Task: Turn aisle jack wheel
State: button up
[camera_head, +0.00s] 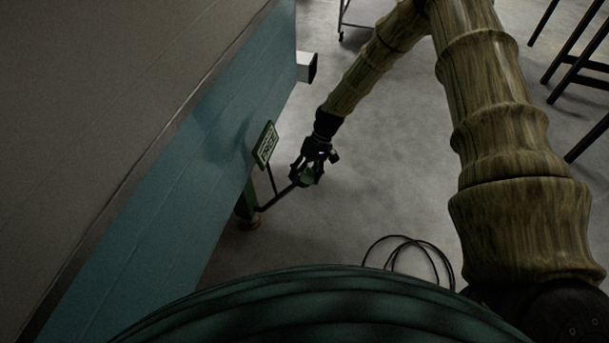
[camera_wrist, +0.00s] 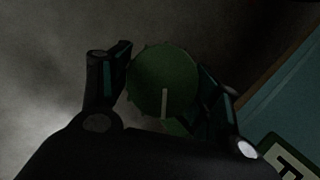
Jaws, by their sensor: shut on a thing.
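The jack wheel (camera_wrist: 162,84) is a green disc with a pale line that points down from its middle in the wrist view. In the head view it (camera_head: 308,180) shows only in part between the fingers. It sits at the end of a dark rod (camera_head: 275,198) that runs to a green jack post (camera_head: 247,203) at the camper's lower edge. My gripper (camera_head: 307,177) is shut on the wheel, one finger on each side; it also shows in the wrist view (camera_wrist: 165,88). The exact finger contact is too dark to see.
A small sign (camera_head: 265,145) with a green frame stands close to the gripper. The teal camper wall (camera_head: 150,220) is on the left. A looped black cable (camera_head: 410,245) lies on the floor. Dark stool legs (camera_head: 565,60) stand at the upper right. The grey floor between is clear.

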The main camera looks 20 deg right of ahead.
jog(key=shift+w, duration=0.1)
jog(key=o, duration=1)
jog(key=shift+r, duration=0.1)
jog(key=v, duration=1.2)
jog(key=shift+d, duration=0.1)
